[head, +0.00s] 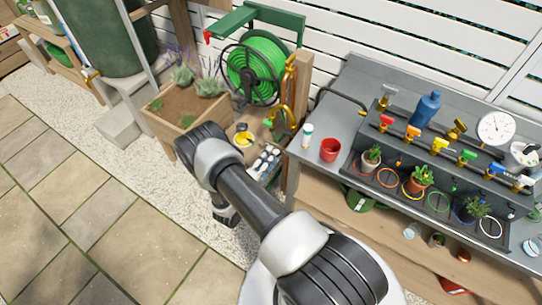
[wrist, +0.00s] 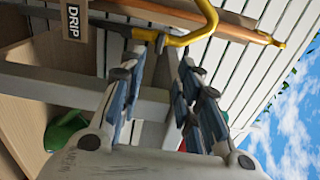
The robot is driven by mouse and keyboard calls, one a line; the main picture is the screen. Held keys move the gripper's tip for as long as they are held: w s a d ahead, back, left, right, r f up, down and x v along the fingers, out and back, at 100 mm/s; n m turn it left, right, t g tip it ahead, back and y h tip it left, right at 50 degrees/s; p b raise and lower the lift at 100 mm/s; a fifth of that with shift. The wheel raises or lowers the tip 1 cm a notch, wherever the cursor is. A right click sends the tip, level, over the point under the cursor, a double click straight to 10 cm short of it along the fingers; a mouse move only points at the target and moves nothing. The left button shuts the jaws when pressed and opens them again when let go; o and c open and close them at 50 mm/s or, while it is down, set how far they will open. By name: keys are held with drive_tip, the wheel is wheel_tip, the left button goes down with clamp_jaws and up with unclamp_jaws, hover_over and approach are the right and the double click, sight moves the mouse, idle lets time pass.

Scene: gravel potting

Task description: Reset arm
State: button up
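My gripper (wrist: 163,62) shows in the wrist view with its two blue-padded fingers apart. I see nothing held between them; a grey post or beam lies behind the gap. In the head view my arm reaches from the bottom right up and left, then bends down beside the wooden planter (head: 185,108). The gripper's fingers are hidden in that view. In the wrist view a yellow curved bar (wrist: 205,25) and a "DRIP" sign (wrist: 75,20) are beyond the fingertips.
A green hose reel (head: 257,68) stands behind my arm. A green barrel (head: 105,35) is at the upper left. Paving (head: 90,220) at the left is clear.

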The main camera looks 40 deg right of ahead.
drive_tip(key=shift+r, duration=0.1)
drive_tip(key=s+r+m+g+y, duration=0.1)
drive_tip(key=s+r+m+g, duration=0.2)
drive_tip(key=r+m, duration=0.5)
drive_tip(key=s+r+m+g+y, duration=0.1)
drive_tip(key=s+r+m+g, duration=0.1)
drive_tip(key=r+m+g, duration=0.5)
drive_tip(key=s+r+m+y, duration=0.25)
drive_tip(key=r+m, duration=0.35)
drive_tip(key=r, duration=0.5)
drive_tip(key=s+a+r+m+t+y, duration=0.4)
drive_tip(key=s+a+r+m+y, duration=0.2)
drive_tip(key=a+m, duration=0.3)
drive_tip(key=s+a+r+m+t+y, duration=0.3)
drive_tip(key=s+a+r+m+y, duration=0.3)
drive_tip(key=s+a+m, duration=0.3)
drive_tip(key=shift+s+a+r+m+t, duration=0.15)
drive_tip(key=shift+a+r+m+t, duration=0.25)
drive_tip(key=shift+a+m, duration=0.55)
drive_tip(key=shift+o, duration=0.3)
drive_tip(key=shift+a+n, duration=0.25)
